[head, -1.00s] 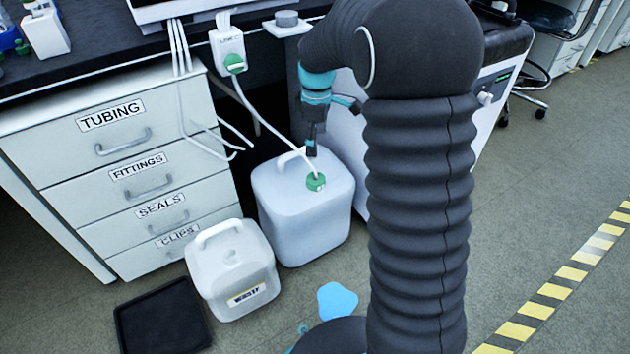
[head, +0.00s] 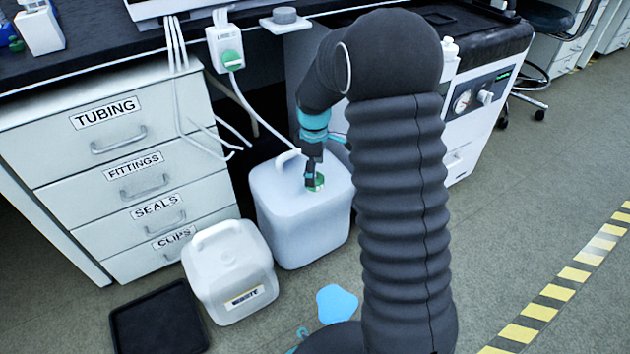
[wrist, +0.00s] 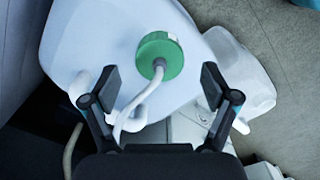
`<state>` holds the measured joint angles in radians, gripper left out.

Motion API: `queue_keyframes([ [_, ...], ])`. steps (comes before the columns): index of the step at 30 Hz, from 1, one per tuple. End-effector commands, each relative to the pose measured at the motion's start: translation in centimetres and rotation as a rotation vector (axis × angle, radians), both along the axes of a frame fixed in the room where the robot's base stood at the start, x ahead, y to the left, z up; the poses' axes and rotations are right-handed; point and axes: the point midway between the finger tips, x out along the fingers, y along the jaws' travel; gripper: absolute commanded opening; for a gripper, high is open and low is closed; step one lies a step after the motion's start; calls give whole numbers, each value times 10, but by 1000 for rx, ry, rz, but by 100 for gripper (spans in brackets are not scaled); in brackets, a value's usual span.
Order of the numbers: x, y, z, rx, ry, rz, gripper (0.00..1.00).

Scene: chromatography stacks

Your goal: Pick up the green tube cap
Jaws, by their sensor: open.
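The green tube cap (wrist: 160,58) sits on top of the large white jug (wrist: 80,35), with a pale tube (wrist: 140,103) running from its middle. In the head view the cap (head: 316,182) is partly hidden by my gripper (head: 312,178), which is just above it. In the wrist view my gripper (wrist: 160,78) is open, one finger on each side of the cap's near edge. The cap lies between and slightly beyond the fingertips, and I see no contact. The large jug (head: 300,225) stands upright on the floor.
A smaller white waste jug (head: 230,270) stands beside the large jug, with a black tray (head: 160,322) to its left. A labelled drawer unit (head: 125,185) is at left. A blue puddle (head: 337,303) lies on the floor. White tubes (head: 180,50) hang from the bench.

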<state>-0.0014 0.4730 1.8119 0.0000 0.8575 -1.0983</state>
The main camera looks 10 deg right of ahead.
Motion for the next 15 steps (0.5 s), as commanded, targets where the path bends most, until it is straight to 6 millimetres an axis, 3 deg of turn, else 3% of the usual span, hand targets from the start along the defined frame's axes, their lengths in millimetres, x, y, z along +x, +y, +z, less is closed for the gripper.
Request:
queue_keyframes([
  [1, 0, 0, -11, 0, 2, 0, 86],
  [6, 1, 0, -29, 0, 0, 0, 86],
  [13, 1, 0, -29, 0, -1, 0, 86],
  [15, 1, 0, -29, 0, -1, 0, 69],
])
